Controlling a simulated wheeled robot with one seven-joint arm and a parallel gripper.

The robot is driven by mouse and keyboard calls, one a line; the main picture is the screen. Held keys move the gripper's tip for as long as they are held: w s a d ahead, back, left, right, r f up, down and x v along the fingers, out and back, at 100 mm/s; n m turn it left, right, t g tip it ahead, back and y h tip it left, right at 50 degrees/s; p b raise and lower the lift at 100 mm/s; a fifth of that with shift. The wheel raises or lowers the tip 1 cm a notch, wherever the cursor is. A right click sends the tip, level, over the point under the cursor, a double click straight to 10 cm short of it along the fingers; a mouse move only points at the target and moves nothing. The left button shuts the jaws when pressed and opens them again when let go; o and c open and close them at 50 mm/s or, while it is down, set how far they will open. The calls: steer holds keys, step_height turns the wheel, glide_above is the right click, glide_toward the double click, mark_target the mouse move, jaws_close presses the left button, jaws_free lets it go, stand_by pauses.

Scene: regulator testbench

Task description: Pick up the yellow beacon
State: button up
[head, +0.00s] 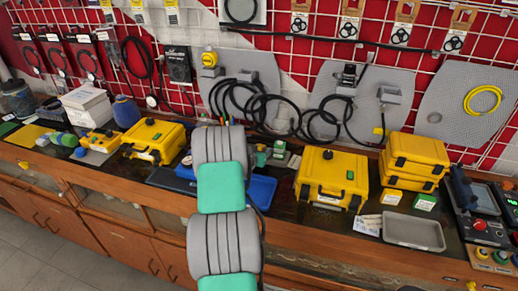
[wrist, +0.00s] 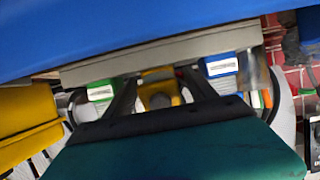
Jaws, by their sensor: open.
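In the wrist view a yellow object (wrist: 158,88) with a dull round middle shows between the two dark fingers of my gripper (wrist: 160,77). It looks like the yellow beacon, but its shape is partly cut off by the gripper. The fingers stand apart on either side of it; I cannot tell whether they touch it. In the head view my arm covers the gripper and this object. Another yellow beacon-like part (head: 209,58) sits high on the grey wall panel in the head view.
A blue bin (head: 261,190) lies close by and fills the top of the wrist view (wrist: 120,25). Yellow cases (head: 331,177) (head: 153,140) stand on both sides. A grey tray (head: 413,232) is at the right.

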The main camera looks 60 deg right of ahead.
jaws_close()
stand_by(0.7)
